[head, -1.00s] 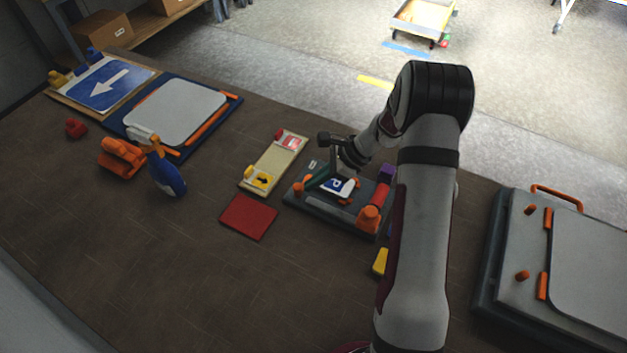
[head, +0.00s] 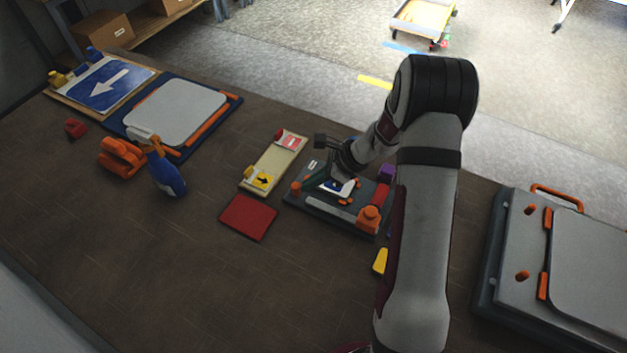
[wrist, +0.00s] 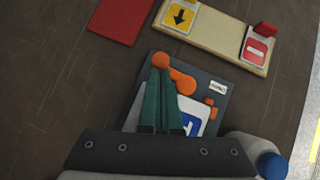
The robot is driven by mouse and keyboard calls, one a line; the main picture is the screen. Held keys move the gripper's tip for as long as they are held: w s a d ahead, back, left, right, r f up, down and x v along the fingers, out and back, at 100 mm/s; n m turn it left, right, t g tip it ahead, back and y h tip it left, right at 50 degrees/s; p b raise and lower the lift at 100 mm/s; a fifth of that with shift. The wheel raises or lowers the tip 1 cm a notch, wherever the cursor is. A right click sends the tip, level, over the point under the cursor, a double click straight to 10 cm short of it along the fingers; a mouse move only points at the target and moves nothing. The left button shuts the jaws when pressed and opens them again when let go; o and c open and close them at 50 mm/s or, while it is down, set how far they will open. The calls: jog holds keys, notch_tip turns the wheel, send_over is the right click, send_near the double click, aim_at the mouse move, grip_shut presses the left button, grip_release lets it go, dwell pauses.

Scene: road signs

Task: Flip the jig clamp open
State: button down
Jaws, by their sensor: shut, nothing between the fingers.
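The jig (head: 292,201) is a dark grey plate in the middle of the bench, holding a blue and white sign (head: 336,186). An orange knob (head: 368,215) stands at its front right, with a pale grey bar (head: 328,208) along the front edge. In the wrist view, an orange lever-like piece (wrist: 181,80) sits at one end of the plate. I cannot tell exactly which parts form the clamp. My gripper (wrist: 160,60) has its green fingers shut and empty, close beside that orange piece; contact is unclear. The fingers partly cover the sign (wrist: 190,122).
A red square (head: 249,217) and a wooden board (head: 272,163) with small signs lie left of the jig. A spray bottle (head: 168,178) and an orange tool (head: 121,157) are farther left. A large grey fixture (head: 520,250) stands right. The front of the bench is mostly clear.

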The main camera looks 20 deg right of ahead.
jog(key=m, duration=0.1)
jog(key=a+m+t+h, duration=0.1)
jog(key=m, duration=0.1)
jog(key=shift+w+a+t, duration=0.15)
jog(key=shift+a+t, duration=0.05)
jog(key=shift+t, duration=0.1)
jog(key=m, duration=0.1)
jog(key=a+m+t+h, duration=0.1)
jog(key=shift+w+m, duration=0.25)
jog(key=shift+m, duration=0.15)
jog(key=shift+w+a+h, duration=0.3)
jog(key=shift+w+a, duration=0.3)
jog(key=shift+w, duration=0.25)
jog(key=shift+w+a, duration=0.1)
jog(key=shift+w, duration=0.15)
jog(key=s, duration=0.3)
jog(key=shift+s+d+r, duration=0.15)
jog(key=shift+d+r, duration=0.1)
jog(key=shift+r, duration=0.15)
jog(key=s+r, duration=0.7)
jog(key=r, duration=0.1)
jog(key=shift+d, duration=0.35)
